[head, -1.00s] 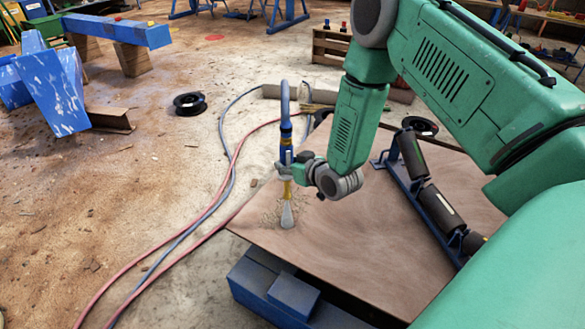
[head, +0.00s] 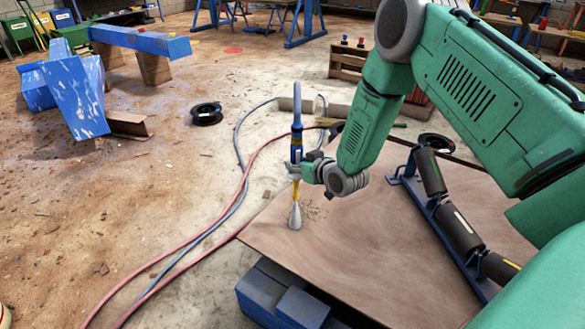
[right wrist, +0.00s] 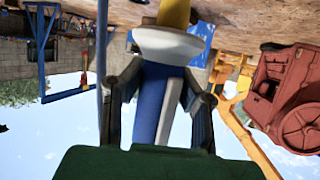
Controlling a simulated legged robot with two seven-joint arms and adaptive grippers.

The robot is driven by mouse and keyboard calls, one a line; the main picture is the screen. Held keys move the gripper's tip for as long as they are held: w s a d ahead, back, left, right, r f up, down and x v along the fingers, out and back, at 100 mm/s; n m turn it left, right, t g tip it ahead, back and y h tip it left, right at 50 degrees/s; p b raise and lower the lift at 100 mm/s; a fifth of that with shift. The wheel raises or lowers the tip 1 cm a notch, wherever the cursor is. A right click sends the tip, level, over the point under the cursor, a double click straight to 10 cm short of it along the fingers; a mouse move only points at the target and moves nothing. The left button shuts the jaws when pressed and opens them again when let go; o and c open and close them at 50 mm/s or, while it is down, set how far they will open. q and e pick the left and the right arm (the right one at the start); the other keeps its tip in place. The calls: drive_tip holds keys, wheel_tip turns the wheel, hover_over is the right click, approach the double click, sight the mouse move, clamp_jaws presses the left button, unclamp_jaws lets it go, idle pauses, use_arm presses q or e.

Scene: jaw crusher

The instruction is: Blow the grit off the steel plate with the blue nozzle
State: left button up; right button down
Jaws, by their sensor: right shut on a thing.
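The blue nozzle (head: 296,146) hangs upright in the head view, with a yellow neck and a pale flared tip pointing down. My right gripper (head: 296,172) is shut on it. In the right wrist view the fingers stand on both sides of the blue nozzle body (right wrist: 152,100). The flared tip is just over the left part of the brown steel plate (head: 370,235); I cannot tell whether it touches. A small patch of grit (head: 312,210) lies on the plate just right of the tip. My left gripper is not in view.
A blue roller frame (head: 450,225) with dark rollers stands on the plate's right side. Red and blue hoses (head: 243,190) run over the floor left of the plate. A black reel (head: 206,114) and blue beams (head: 75,95) lie farther left. Blue blocks (head: 290,300) support the plate.

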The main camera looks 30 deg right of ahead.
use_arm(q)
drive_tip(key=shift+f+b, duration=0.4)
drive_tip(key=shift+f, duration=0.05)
use_arm(e)
drive_tip(key=w+d, duration=0.2)
drive_tip(key=d, duration=0.4)
drive_tip(key=shift+w, duration=0.25)
drive_tip(key=shift+d, duration=0.1)
idle(0.6)
